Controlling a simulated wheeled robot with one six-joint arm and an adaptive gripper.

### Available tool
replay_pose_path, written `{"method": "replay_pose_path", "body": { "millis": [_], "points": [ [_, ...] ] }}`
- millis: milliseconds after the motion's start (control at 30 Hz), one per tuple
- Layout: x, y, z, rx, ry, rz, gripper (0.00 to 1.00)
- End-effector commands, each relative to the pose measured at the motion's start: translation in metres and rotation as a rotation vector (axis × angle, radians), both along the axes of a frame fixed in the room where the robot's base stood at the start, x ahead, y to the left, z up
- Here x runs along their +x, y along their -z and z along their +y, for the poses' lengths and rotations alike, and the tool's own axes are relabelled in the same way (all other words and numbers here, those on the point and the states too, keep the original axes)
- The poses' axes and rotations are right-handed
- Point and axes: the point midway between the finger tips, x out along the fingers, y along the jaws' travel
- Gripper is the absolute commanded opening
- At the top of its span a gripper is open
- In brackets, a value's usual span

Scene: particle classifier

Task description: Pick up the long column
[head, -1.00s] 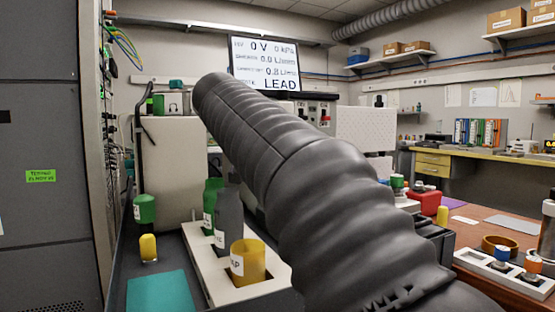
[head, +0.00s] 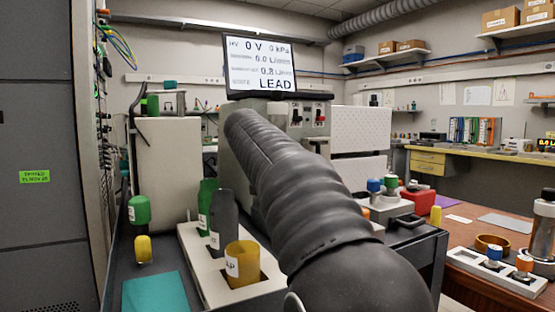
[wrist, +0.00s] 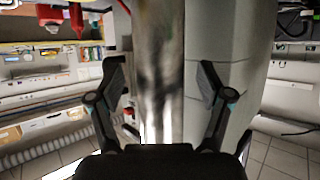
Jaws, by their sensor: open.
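A tall, shiny, metallic cylinder (wrist: 160,110), seemingly the long column, stands between my fingers in the wrist view. My gripper (wrist: 162,68) is open, with one finger on each side of it. Gaps show between the fingers and the cylinder. Its ends are out of view. In the head view my dark ribbed arm covers the middle, and my gripper and this cylinder cannot be made out there.
A white rack (head: 205,275) holds green and grey bottles and a yellow cup (head: 243,262). A teal mat (head: 158,293) lies to its left. A silver cylinder (head: 541,235) stands at the right edge on a brown table (head: 478,236). A lit screen (head: 260,64) is behind.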

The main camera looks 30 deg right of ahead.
Motion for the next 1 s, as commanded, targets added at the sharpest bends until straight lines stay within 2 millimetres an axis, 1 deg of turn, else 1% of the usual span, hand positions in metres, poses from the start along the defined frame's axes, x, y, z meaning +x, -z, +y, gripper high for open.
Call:
{"method": "replay_pose_path", "body": {
  "millis": [100, 300, 367, 400, 467, 500, 567, 600, 633, 700, 733, 900, 1000],
  "points": [
    [0.0064, 0.0044, -0.0063, 0.0, 0.001, 0.001, 0.79],
    [0.0068, 0.0049, -0.0063, 0.0, 0.0, 0.0, 0.79],
    [0.0068, 0.0049, -0.0062, 0.0, 0.0, 0.0, 0.64],
    [0.0068, 0.005, -0.0062, 0.001, 0.0, 0.001, 0.54],
    [0.0067, 0.0049, -0.0061, 0.0, -0.001, 0.0, 0.39],
    [0.0067, 0.0048, -0.006, 0.001, 0.0, -0.001, 0.29],
    [0.0068, 0.0049, -0.006, 0.001, 0.0, -0.001, 0.14],
    [0.0067, 0.0049, -0.006, 0.0, -0.001, 0.0, 0.04],
    [0.0067, 0.0049, -0.006, 0.001, 0.0, -0.001, 0.0],
    [0.0067, 0.0049, -0.006, 0.001, 0.0, -0.001, 0.0],
    [0.0059, 0.0007, -0.0059, -0.002, -0.001, -0.008, 0.0],
    [0.0059, 0.0007, -0.006, -0.002, -0.002, -0.007, 0.0],
    [0.0061, -0.0027, -0.006, -0.001, -0.001, -0.007, 0.0]
  ]
}}
